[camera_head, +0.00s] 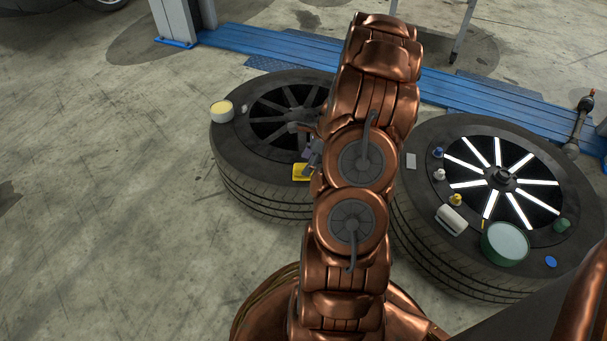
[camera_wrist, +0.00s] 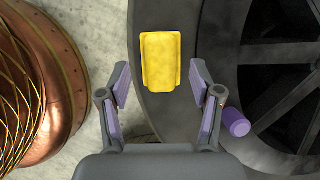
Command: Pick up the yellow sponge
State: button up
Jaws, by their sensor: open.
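The yellow sponge (camera_wrist: 161,60) is a rectangular block lying on the sidewall of the left tire (camera_wrist: 222,75). In the wrist view it is just beyond my gripper (camera_wrist: 160,90), roughly in line with the gap between the two fingers. My gripper is open and the gap is empty. In the head view the sponge (camera_head: 301,172) shows only in part beside my copper arm, which hides some of it. My gripper (camera_head: 308,150) is partly hidden there too, close to the sponge.
A purple cylinder (camera_wrist: 236,122) lies right of my right finger. A tin with pale yellow contents (camera_head: 221,111) stands on the left tire. A blue ramp (camera_head: 262,45) runs behind.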

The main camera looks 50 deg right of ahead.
aim_at(304, 166)
jog(key=b+x, duration=0.1)
jog(key=x, duration=0.2)
jog(key=shift+c, duration=0.4)
jog(key=c, duration=1.1)
jog(key=shift+o, duration=0.2)
jog(key=shift+r, duration=0.15)
jog(key=shift+r+p, duration=0.25)
jog(key=shift+p, duration=0.05)
notch_tip(304, 166, up, 3)
jog(key=shift+r+p, duration=0.1)
jog(key=shift+p, duration=0.9)
jog(key=s+p, duration=0.4)
jog(key=s, duration=1.2)
jog(key=shift+d+r+p, duration=0.25)
jog(key=shift+r+p, duration=0.15)
jog(key=shift+r, duration=0.1)
